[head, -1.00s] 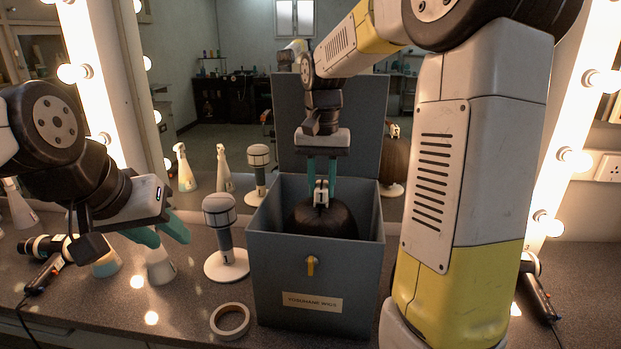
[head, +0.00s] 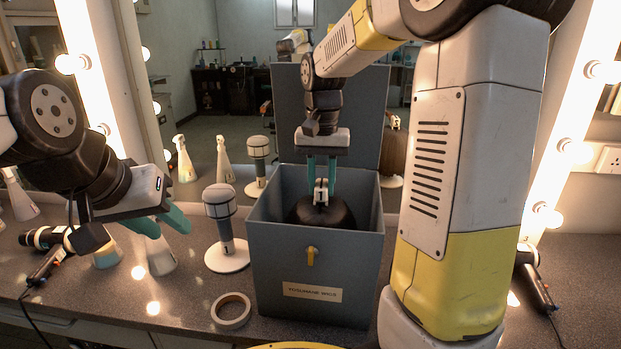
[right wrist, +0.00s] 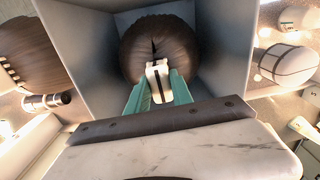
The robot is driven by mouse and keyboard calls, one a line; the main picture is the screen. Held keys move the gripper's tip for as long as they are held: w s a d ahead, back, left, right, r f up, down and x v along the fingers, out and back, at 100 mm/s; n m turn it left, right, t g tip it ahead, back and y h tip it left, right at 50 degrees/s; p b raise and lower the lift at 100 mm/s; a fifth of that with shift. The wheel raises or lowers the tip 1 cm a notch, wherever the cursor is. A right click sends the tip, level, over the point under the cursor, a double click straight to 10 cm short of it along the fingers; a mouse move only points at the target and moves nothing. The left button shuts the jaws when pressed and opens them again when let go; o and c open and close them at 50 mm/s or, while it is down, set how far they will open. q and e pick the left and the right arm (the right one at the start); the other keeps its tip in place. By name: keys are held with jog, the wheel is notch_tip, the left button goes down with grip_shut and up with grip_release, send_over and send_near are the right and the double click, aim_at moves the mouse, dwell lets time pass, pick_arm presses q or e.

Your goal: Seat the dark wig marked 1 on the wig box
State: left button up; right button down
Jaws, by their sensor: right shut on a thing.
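The dark wig marked 1 (head: 322,212) is down inside the open grey wig box (head: 312,262), below the rim. It also shows in the right wrist view (right wrist: 160,45), surrounded by the box walls. My right gripper (head: 321,183) reaches down into the box mouth, its teal fingers shut on the white numbered tag on top of the wig. In the right wrist view the fingers (right wrist: 159,90) hug this tag. Whether the wig touches the box floor is hidden by the front wall. My left gripper (head: 170,222) hangs at the left, empty, its fingers apart.
A wig stand marked 1 (head: 222,215) with a pale padded head stands bare left of the box. A tape roll (head: 231,310) lies in front. Spray bottles (head: 158,255) and a hair dryer (head: 45,265) are at the left. The box lid (head: 340,120) stands up behind, before the mirror.

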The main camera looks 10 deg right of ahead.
jog(key=shift+f, duration=2)
jog(key=c, duration=1.1)
grip_release()
jog(key=shift+o, duration=0.2)
jog(key=shift+r, duration=0.1)
notch_tip(320, 180, up, 15)
jog(key=shift+r, duration=0.2)
notch_tip(320, 180, up, 8)
jog(key=f, duration=0.1)
send_over(321, 198)
jog(key=w, duration=0.3)
jog(key=s+f+n+t+y, duration=0.2)
jog(key=s+f+t, duration=0.4)
jog(key=s+f, duration=0.7)
jog(key=s+n, duration=0.1)
jog(key=s, duration=0.3)
jog(key=shift+s+d+f+n, duration=0.2)
jog(key=shift+s+f+n, duration=0.15)
jog(key=shift+s+n, duration=0.05)
